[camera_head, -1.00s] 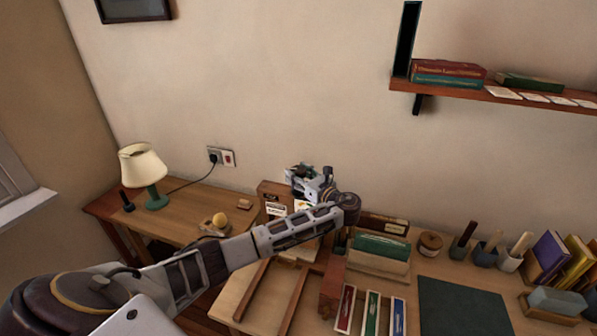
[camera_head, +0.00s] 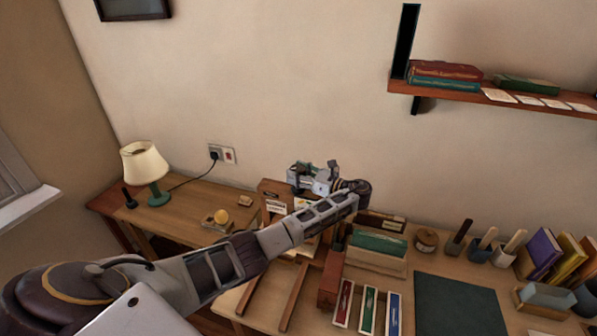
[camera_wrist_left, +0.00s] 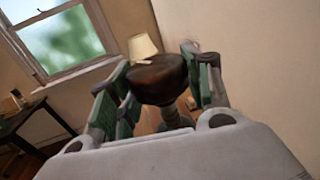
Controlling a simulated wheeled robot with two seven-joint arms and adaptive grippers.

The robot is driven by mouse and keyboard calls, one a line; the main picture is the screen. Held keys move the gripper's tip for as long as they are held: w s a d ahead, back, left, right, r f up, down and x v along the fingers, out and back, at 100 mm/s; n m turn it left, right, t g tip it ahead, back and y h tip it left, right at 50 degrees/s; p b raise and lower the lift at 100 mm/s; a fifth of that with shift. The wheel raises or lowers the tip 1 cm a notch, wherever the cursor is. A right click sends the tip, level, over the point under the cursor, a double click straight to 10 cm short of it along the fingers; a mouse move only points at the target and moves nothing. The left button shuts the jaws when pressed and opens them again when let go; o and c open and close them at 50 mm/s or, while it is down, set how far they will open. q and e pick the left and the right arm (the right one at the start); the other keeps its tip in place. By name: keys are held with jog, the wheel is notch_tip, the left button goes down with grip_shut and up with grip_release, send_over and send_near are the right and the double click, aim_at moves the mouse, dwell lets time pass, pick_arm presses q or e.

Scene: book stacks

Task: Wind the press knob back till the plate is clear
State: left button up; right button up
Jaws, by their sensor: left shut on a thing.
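My left gripper (camera_head: 314,178) is at the top of the wooden press (camera_head: 272,188), near the wall. In the left wrist view its two green-padded fingers (camera_wrist_left: 160,76) are closed on either side of the dark brown press knob (camera_wrist_left: 158,84). A grey stem shows below the knob. In the head view the gripper and wrist hide the knob, and my left forearm covers much of the press. The press plate and the gap under it cannot be made out. My right gripper is not in view.
A lamp (camera_head: 144,165) stands on the left desk, with a small yellow ball-like thing (camera_head: 221,216) nearer the press. Right of the press are a green-filled box (camera_head: 378,250), narrow coloured trays (camera_head: 367,309) and a dark mat (camera_head: 458,306). A shelf (camera_head: 470,92) hangs upper right.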

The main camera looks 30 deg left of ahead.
pick_arm(q)
jog(key=shift+s+f+g+p, duration=0.2)
jog(key=shift+f+g+p, duration=0.25)
jog(key=shift+g, duration=0.15)
jog(key=shift+n, duration=0.3)
jog(key=o, duration=0.6)
jog(key=shift+f, duration=0.1)
jog(key=o, duration=0.5)
jog(key=shift+w+a, duration=0.1)
jog(key=shift+a, duration=0.05)
jog(key=shift+c, duration=0.2)
jog(key=shift+r, duration=0.2)
jog(key=shift+d+r, duration=0.1)
jog(key=shift+d, duration=0.1)
jog(key=shift+w+d, duration=0.1)
jog(key=shift+w+d, duration=0.15)
jog(key=shift+d, duration=1.75)
jog(key=shift+w+d, duration=0.15)
jog(key=shift+d, duration=1.8)
jog(key=shift+w+d, duration=0.15)
jog(key=shift+d, duration=1.75)
